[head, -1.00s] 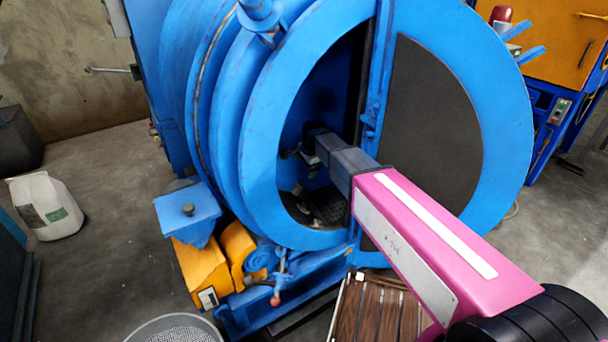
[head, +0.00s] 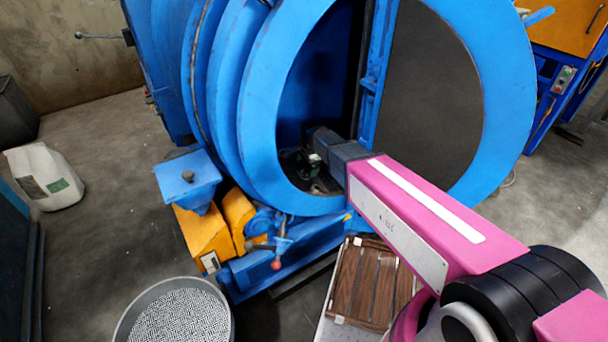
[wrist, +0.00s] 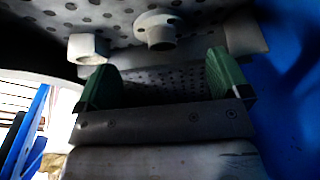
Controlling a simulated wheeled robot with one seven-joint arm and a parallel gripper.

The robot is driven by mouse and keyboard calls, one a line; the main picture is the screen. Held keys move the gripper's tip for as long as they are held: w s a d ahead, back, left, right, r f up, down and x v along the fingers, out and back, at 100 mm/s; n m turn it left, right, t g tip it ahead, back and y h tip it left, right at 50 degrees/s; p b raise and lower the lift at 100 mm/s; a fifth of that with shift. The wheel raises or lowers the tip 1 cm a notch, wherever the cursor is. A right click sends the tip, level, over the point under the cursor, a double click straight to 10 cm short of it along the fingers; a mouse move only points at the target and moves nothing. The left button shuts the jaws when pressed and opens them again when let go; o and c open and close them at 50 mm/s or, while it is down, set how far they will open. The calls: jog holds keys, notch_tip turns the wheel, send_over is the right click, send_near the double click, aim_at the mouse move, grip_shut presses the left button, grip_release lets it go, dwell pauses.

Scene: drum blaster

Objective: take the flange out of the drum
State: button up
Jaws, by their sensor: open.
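The flange (wrist: 158,30) is a grey round disc with a short hub, lying on the perforated drum floor in the wrist view. It sits beyond my gripper's fingertips, roughly midway between them. My gripper (wrist: 160,72) is open, with two green fingers apart and nothing between them. In the head view my arm reaches through the round opening of the blue drum (head: 262,120), and my gripper (head: 308,162) is in shadow inside. I cannot make out the flange in the head view.
A pale block with a hole (wrist: 87,47) lies left of the flange, and another grey block (wrist: 246,34) lies right of it. The blue drum wall (wrist: 295,110) is close on the right. A round tub of shot (head: 122,325) and a wooden-slatted crate (head: 345,285) stand outside.

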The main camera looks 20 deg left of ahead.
aim_at(306, 170)
jog(key=f, duration=0.3)
jog(key=w+f, duration=0.1)
jog(key=shift+a+f, duration=0.15)
jog(key=shift+a, duration=0.15)
jog(key=c, duration=1.1)
notch_tip(306, 170, up, 10)
jog(key=shift+r, duration=0.1)
